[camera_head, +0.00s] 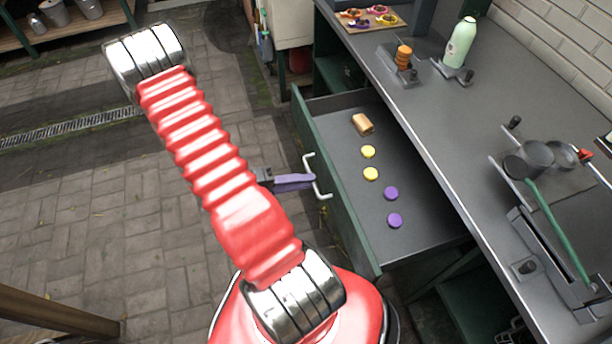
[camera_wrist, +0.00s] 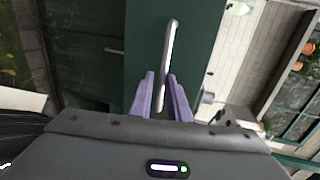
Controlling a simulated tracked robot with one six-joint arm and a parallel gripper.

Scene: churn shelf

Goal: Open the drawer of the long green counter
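The long green counter (camera_head: 440,140) has a dark grey top. Its green-fronted drawer (camera_head: 335,190) stands pulled well out, with its inside showing. A white bar handle (camera_head: 308,165) is on the drawer front; it also shows in the wrist view (camera_wrist: 170,45). My gripper (camera_head: 312,179) is at the handle. In the wrist view its two purple fingers (camera_wrist: 161,76) stand either side of the bar, with a gap visible beside it, so they look open. The drawer holds a tan block (camera_head: 362,124), two yellow discs (camera_head: 370,174) and two purple discs (camera_head: 391,193).
On the counter are a pale green bottle (camera_head: 461,43), an orange stack (camera_head: 403,56), a wooden board (camera_head: 369,18) and a dark pan (camera_head: 535,158) near a green-handled tool (camera_head: 560,235). Paved floor (camera_head: 110,190) lies clear to the left. A wooden shelf with pots is at top left.

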